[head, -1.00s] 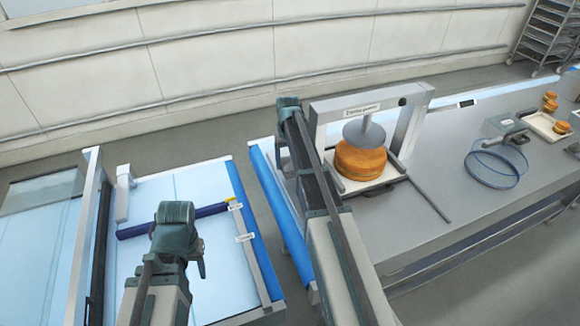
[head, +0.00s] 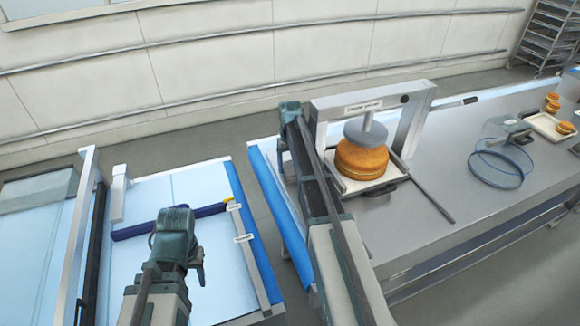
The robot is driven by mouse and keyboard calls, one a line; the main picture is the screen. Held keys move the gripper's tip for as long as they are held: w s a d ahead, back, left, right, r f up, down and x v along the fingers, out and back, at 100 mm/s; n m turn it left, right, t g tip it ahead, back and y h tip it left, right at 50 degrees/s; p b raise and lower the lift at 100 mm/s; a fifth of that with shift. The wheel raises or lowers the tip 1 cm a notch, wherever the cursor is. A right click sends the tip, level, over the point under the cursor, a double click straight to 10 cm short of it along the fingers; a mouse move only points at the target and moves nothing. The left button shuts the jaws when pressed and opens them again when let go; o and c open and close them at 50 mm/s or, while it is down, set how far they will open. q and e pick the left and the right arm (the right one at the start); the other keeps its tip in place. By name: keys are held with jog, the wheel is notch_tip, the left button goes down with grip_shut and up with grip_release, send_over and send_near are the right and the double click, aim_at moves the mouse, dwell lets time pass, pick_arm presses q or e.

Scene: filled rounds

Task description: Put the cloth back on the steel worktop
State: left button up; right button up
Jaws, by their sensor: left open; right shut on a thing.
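The steel worktop (head: 435,165) runs across the right side, with a blue strip along its left end. I cannot make out a cloth anywhere. My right gripper (head: 287,140) is over the left end of the worktop, left of the press frame. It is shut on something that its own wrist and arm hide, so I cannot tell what. My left gripper (head: 178,245) is open above the pale blue surface of the left table (head: 205,185). Its fingertips are mostly hidden behind the wrist.
A press (head: 405,135) holds stacked orange-brown rounds (head: 361,160). Right of it are blue hoops (head: 497,167) and a tray (head: 545,125) with more rounds. A dark blue bar (head: 140,230) lies on the left table. A floor gap separates the tables. A rack (head: 548,35) stands far right.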

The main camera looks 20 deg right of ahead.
aim_at(290, 167)
jog(key=shift+f, duration=0.25)
jog(key=o, duration=1.1)
jog(key=shift+r, duration=0.1)
jog(key=shift+r, duration=0.1)
notch_tip(290, 167, up, 12)
jog(key=p, duration=1.2)
jog(key=s+a+n, duration=0.1)
jog(key=s+a, duration=0.8)
jog(key=s+a+n, duration=0.1)
jog(key=s+a, duration=0.9)
jog(key=s+a+n+h, duration=0.1)
jog(key=s+a+n, duration=0.1)
jog(key=s+a, duration=0.7)
jog(key=shift+s+a+r, duration=0.1)
jog(key=shift+s+a, duration=0.15)
jog(key=shift+s, duration=0.3)
